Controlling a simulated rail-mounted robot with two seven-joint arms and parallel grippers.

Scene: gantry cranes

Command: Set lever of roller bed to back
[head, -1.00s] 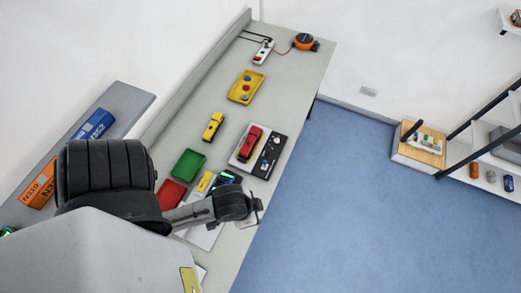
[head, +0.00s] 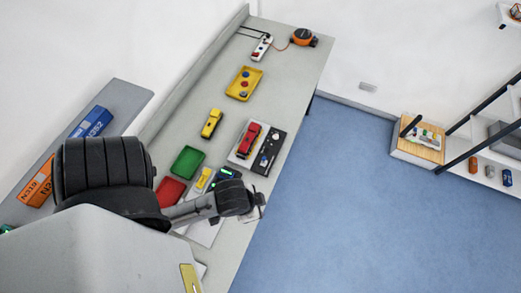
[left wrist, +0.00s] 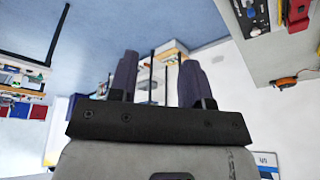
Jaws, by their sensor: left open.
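A white base carrying a red car (head: 250,139) lies on the long grey bench, with a black control panel (head: 268,150) along its right side. A second unit with a yellow car (head: 203,180) lies nearer, partly behind my arm. I cannot tell which unit is the roller bed, and no lever can be made out at this size. My left gripper (head: 260,203) is at the bench's right edge, nearer than the red car's unit and apart from it. In the left wrist view its two dark fingers (left wrist: 158,80) are spread with nothing between them. My right gripper does not show.
The bench (head: 290,85) also holds a green tray (head: 187,162), a red tray (head: 170,190), a yellow tray (head: 244,83) and another yellow car (head: 211,123). Blue floor (head: 350,210) lies open to the right, before a shelf rack (head: 485,145).

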